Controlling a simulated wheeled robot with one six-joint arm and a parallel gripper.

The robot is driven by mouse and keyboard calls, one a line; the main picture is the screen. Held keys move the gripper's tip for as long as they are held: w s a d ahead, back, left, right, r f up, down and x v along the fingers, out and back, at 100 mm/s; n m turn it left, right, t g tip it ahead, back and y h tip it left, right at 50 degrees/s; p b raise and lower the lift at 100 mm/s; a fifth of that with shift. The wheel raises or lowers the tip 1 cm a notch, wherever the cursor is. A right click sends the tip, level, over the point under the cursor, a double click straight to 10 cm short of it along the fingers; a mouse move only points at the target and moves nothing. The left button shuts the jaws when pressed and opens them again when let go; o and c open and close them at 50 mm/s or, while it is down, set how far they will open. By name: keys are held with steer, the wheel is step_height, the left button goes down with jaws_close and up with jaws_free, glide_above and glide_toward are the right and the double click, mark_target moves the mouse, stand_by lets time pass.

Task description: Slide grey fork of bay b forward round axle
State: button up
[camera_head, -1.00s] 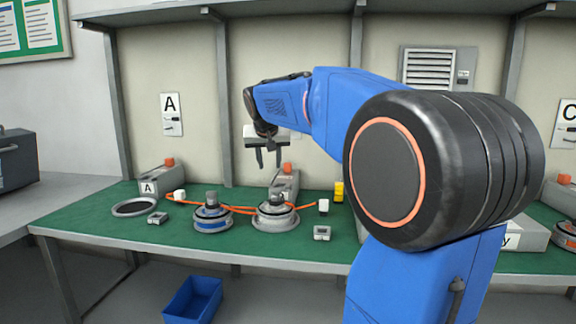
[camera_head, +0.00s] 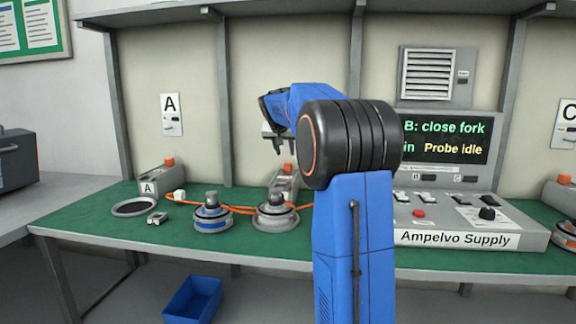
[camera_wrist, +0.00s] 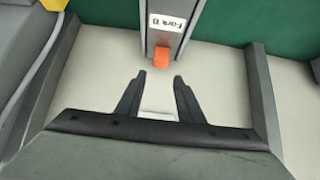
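The grey fork of bay B (camera_head: 284,182) stands on the green bench behind a hub motor (camera_head: 275,217), with an orange knob (camera_head: 288,166) on it. In the wrist view the fork block (camera_wrist: 178,43) carries a "Fork B" label and its orange knob (camera_wrist: 161,57) lies just past my fingertips. My gripper (camera_head: 285,152) is above the fork in the head view. In the wrist view my gripper (camera_wrist: 159,76) is open with nothing between its fingers. The axle is not clear in the wrist view. My arm hides the bench to the right of the motor.
Another hub motor (camera_head: 212,217) stands to the left, with orange cables between the two. A ring (camera_head: 134,208) and bay A's fork block (camera_head: 160,178) are further left. The Ampelvo Supply panel (camera_head: 455,239) is at right; its screen (camera_head: 446,137) reads "B: close fork" and "Probe idle".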

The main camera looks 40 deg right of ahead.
mark_target(285, 174)
steer(key=x, duration=1.1)
steer(key=shift+d, duration=0.1)
